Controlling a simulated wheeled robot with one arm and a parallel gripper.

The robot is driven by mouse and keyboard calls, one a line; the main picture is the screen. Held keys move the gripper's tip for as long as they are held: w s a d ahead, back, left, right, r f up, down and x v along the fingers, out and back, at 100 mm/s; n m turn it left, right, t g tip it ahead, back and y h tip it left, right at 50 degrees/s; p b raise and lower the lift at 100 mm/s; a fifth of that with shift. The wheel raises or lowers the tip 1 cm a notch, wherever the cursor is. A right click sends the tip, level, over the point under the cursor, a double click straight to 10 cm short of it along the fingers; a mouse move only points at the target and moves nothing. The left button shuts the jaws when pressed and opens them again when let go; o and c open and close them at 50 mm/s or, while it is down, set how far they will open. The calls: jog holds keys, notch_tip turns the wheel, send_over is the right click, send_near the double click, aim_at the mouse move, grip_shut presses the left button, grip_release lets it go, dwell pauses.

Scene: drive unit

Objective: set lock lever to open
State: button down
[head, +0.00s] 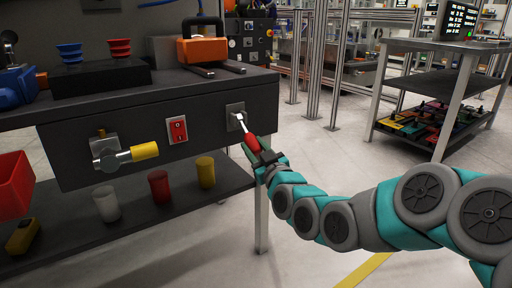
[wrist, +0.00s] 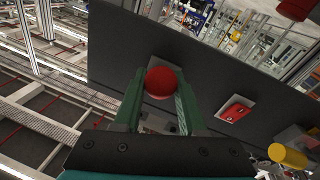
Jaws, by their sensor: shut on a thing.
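A lever with a silver shaft and a red grip (head: 251,142) comes out of a grey square plate (head: 235,112) on the front of the dark drive unit bench (head: 90,145). The shaft slants down and to the right from the plate. My gripper (head: 266,158) is at the lower end of the lever, shut on its red grip. In the wrist view the rounded red end of the grip (wrist: 160,82) sits between my two green fingers (wrist: 160,100). The plate is mostly hidden there behind my gripper.
A red switch (head: 177,130) and a valve with a yellow handle (head: 144,151) are left of the lever. White, red and yellow cups (head: 205,172) stand on the shelf below. An orange case (head: 203,50) is on top.

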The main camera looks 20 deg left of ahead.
jog(key=shift+f, duration=0.15)
jog(key=shift+c, duration=2.3)
grip_release()
jog(key=shift+a, duration=0.1)
jog(key=v, duration=0.5)
jog(key=shift+s+d+f, duration=0.15)
jog(key=shift+s+d, duration=0.05)
jog(key=shift+d, duration=0.05)
jog(key=shift+b+v, duration=0.95)
jog(key=shift+v, duration=0.1)
